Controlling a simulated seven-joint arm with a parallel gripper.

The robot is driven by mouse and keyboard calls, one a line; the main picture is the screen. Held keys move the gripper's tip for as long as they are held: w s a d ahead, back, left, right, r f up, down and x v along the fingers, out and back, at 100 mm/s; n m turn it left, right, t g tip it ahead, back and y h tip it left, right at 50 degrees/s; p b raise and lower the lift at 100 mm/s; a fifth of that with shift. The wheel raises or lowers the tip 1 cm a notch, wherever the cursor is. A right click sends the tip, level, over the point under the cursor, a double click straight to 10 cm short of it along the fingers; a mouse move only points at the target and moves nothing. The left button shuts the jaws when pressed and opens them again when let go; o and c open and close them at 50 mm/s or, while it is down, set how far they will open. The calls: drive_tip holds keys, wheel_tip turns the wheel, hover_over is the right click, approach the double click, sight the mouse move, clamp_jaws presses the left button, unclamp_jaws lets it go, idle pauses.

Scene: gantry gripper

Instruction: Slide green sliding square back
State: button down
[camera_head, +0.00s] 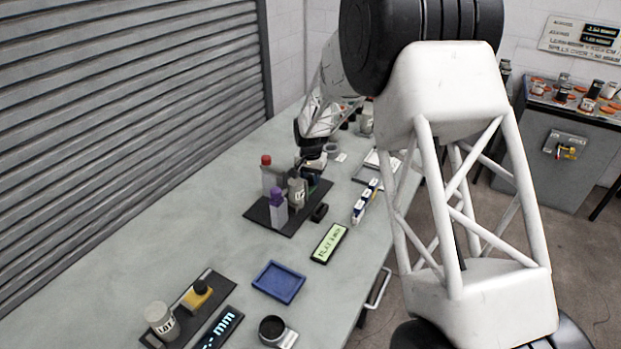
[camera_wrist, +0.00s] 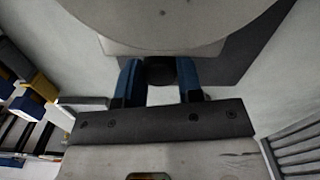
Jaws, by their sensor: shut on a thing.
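A dark base plate (camera_head: 258,214) on the bench carries several upright pieces. These are a grey post with a red top (camera_head: 267,170), a purple-topped post (camera_head: 277,203) and a grey cylinder (camera_head: 297,190). My gripper (camera_head: 310,172) is low over the far right part of this plate, and its fingertips are mostly hidden. In the wrist view its two blue fingers (camera_wrist: 160,84) are shut on a small dark piece (camera_wrist: 160,70). I cannot make out a green square clearly. The round pale top (camera_wrist: 165,22) of something large lies close beyond the fingers.
A small black block (camera_head: 319,212) sits at the plate's right edge. Nearby are a green-lit display (camera_head: 329,243), a blue tray (camera_head: 279,282) and a row of white-and-blue blocks (camera_head: 366,200). A ribbed shutter (camera_head: 130,110) borders the bench on the left. The bench left of the plate is clear.

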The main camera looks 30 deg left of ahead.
drive_tip(key=shift+w, duration=2.05)
drive_tip(key=c, duration=0.8)
unclamp_jaws()
drive_tip(key=shift+r, duration=0.15)
drive_tip(key=shift+r, duration=3.8)
